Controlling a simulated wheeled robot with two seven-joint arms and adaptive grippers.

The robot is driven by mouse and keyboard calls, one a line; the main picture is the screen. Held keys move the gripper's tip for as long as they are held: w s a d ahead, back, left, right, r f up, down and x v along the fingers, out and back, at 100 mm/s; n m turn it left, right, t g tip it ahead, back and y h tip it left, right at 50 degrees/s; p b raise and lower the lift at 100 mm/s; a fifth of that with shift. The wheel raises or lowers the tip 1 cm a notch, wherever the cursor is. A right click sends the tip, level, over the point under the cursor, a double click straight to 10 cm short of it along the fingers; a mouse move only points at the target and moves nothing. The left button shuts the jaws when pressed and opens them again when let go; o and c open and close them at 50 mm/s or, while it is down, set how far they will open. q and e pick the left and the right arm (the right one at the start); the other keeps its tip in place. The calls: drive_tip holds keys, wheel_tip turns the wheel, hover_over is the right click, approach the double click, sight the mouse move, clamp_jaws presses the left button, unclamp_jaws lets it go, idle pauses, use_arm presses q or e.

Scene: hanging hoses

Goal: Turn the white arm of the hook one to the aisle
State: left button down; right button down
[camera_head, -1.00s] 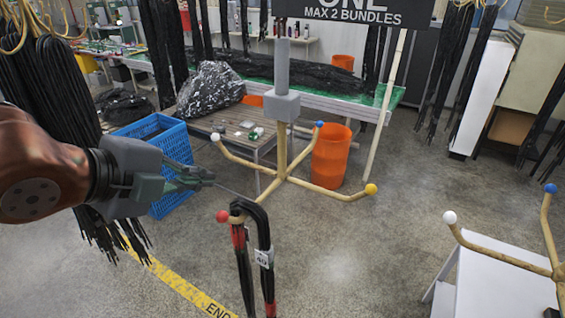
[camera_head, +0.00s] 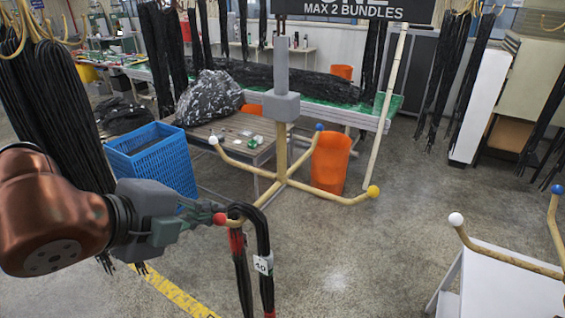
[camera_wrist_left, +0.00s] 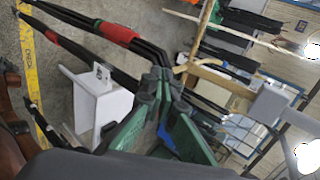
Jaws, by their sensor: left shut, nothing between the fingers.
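Hook one (camera_head: 282,105) is a grey post with wooden arms under a hanging sign. Its white-tipped arm (camera_head: 230,157) points left and toward the back. The blue tip (camera_head: 319,127) is at the back right and the yellow tip (camera_head: 373,191) at the right. The red tip (camera_head: 220,219) points at me, and black hoses (camera_head: 264,240) with a tag hang over its arm. My left gripper (camera_head: 210,213) is shut and empty, close beside the red tip; I cannot tell whether they touch. In the left wrist view the shut fingers (camera_wrist_left: 165,82) overlap the hoses (camera_wrist_left: 115,32). My right gripper is out of view.
A blue crate (camera_head: 150,165) stands behind my left arm. A wooden bench (camera_head: 225,133) and an orange bin (camera_head: 331,162) are behind the hook. Another hook with white and blue tips (camera_head: 510,262) is at the lower right. Floor between is clear.

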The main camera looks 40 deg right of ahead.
use_arm(q)
drive_tip(key=shift+s+d, duration=0.25)
drive_tip(key=shift+s, duration=0.5)
drive_tip(key=shift+s+d+p, duration=0.25)
drive_tip(key=shift+s+d, duration=0.05)
drive_tip(key=shift+s, duration=0.35)
drive_tip(key=shift+s+d+p, duration=0.3)
drive_tip(key=shift+s+d, duration=0.05)
drive_tip(key=shift+s, duration=0.3)
drive_tip(key=shift+s+d+p, duration=0.25)
drive_tip(key=shift+s+d, duration=0.05)
drive_tip(key=shift+s, duration=0.35)
drive_tip(key=shift+s+d+b, duration=1.5)
drive_tip(key=shift+s+d, duration=0.75)
drive_tip(key=shift+d, duration=1.6)
drive_tip(key=shift+s+d+b, duration=1.45)
drive_tip(key=shift+s+d, duration=0.8)
drive_tip(key=shift+d, duration=1.55)
drive_tip(key=w+a+r+p, duration=0.1)
drive_tip(key=a+r, duration=0.3)
drive_tip(key=r, duration=0.5)
drive_tip(key=shift+w+p, duration=0.3)
drive_tip(key=shift+p, duration=0.4)
